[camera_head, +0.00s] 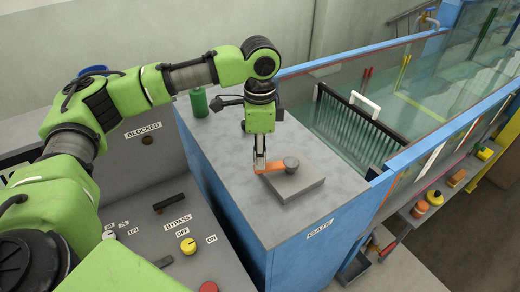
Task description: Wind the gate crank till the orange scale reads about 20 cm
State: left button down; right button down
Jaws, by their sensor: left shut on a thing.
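The gate crank (273,167) has an orange arm and a round grey hub. It sits on a grey block on top of the blue cabinet labelled GATE. My left gripper (259,160) points down at the free, left end of the orange arm and is shut on the crank there. The crank's handle is mostly hidden by the fingers. A thin orange strip (390,188), perhaps the orange scale, shows on the glass flume right of the cabinet. Its marks are too small to read. My right gripper is not in view.
A green cylinder (199,102) stands at the cabinet's back left. A dark slatted rack (350,128) stands in the flume (440,85). A panel with a yellow BYPASS knob (188,246) and a red button (208,287) lies at front left. The cabinet top around the crank block is clear.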

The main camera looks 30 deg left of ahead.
pick_arm(q)
jog(key=c, duration=1.8)
grip_release()
jog(key=shift+r, duration=0.15)
notch_tip(320, 180, up, 12)
jog(key=shift+f, duration=0.1)
jog(key=shift+d, duration=0.1)
